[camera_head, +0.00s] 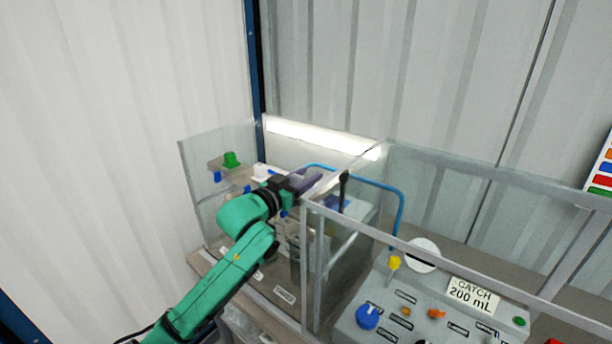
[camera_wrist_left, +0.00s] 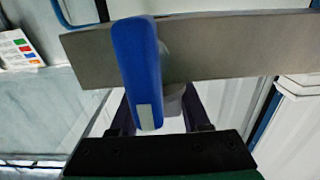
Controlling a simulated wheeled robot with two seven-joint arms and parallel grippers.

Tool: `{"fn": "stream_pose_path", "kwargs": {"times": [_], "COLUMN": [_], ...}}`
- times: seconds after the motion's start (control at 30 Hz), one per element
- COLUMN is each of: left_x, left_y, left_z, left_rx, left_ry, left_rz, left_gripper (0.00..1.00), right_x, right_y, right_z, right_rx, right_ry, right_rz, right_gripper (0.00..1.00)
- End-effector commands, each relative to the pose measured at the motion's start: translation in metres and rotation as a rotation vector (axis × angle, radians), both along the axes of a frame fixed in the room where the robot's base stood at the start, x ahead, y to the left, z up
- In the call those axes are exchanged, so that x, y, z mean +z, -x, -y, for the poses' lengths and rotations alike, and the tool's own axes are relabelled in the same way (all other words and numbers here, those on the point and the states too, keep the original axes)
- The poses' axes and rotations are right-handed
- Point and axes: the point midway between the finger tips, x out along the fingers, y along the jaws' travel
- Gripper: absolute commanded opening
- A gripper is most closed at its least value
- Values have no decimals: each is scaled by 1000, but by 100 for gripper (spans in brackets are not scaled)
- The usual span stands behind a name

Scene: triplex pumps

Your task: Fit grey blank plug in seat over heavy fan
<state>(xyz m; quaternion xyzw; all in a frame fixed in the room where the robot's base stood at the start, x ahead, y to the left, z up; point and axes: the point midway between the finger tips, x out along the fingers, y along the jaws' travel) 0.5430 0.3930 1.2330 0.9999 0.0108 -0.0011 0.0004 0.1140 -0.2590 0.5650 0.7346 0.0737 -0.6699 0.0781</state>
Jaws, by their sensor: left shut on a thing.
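My left gripper (camera_head: 305,182) reaches from the left into the clear-walled enclosure, near its upper front edge. In the left wrist view, its two dark fingers (camera_wrist_left: 158,115) close around a small grey piece (camera_wrist_left: 174,101), which looks like the grey blank plug. A blue upright bar (camera_wrist_left: 138,65) with a pale patch hides part of it. A flat grey-brown plate (camera_wrist_left: 235,48) runs just beyond the fingertips; I cannot tell whether the grey piece touches it. I cannot make out the seat or the heavy fan. My right gripper is not in view.
A bracket with a green plug (camera_head: 231,159) stands at the enclosure's left. A grey frame post (camera_head: 308,265) rises close to my left arm. A blue hose (camera_head: 400,205) arches behind. A control panel (camera_head: 430,312) with knobs lies at the right front.

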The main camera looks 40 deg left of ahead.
Motion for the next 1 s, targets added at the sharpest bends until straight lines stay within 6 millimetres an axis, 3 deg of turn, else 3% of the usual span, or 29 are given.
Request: {"fn": "stream_pose_path", "kwargs": {"times": [0.6,0.63,0.7,0.73,1.0], "left_x": [-16,-16,-15,-15,-16], "left_y": [0,0,0,0,0], "left_z": [0,0,0,0,0], "left_rx": [0,0,0,0,0], "left_ry": [-1,-1,-1,-1,0], "left_rz": [1,1,1,1,0], "left_gripper": [0,50,77,82,82], "right_x": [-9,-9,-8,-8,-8], "right_y": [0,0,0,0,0], "right_z": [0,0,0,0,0], "right_rx": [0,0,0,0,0], "right_ry": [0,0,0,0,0], "right_rz": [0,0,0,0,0], "right_gripper": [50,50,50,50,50]}}
